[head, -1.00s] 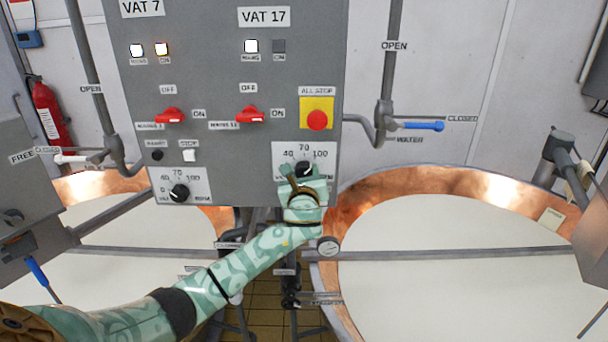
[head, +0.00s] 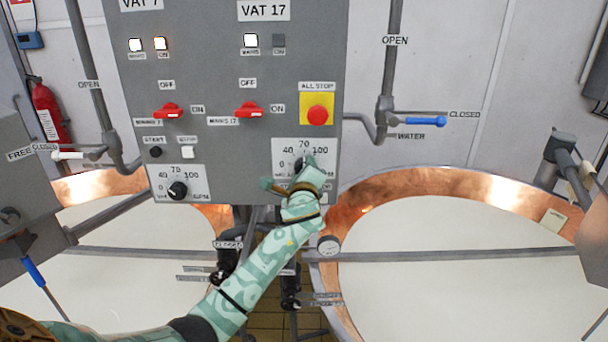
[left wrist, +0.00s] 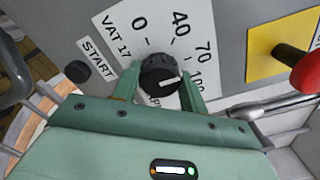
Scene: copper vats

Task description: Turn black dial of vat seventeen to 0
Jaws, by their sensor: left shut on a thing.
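The black dial of vat 17 (head: 299,164) sits on its white scale plate (head: 285,148) at the lower right of the grey panel. It is partly hidden by my gripper in the head view. In the left wrist view the dial (left wrist: 160,75) shows whole, and its white pointer line points close to the 100 mark. The 0 mark lies at the upper left of the dial there. My left gripper (left wrist: 158,88) is shut on the dial, one finger on each side. The left gripper (head: 303,172) also shows in the head view. My right gripper is not in view.
The red all-stop button (head: 317,114) on its yellow plate is just above the dial. Vat 7's dial (head: 177,190) is to the left. A red switch (head: 248,110) is above. A blue-handled water valve (head: 425,122) and a copper vat (head: 450,185) are at right.

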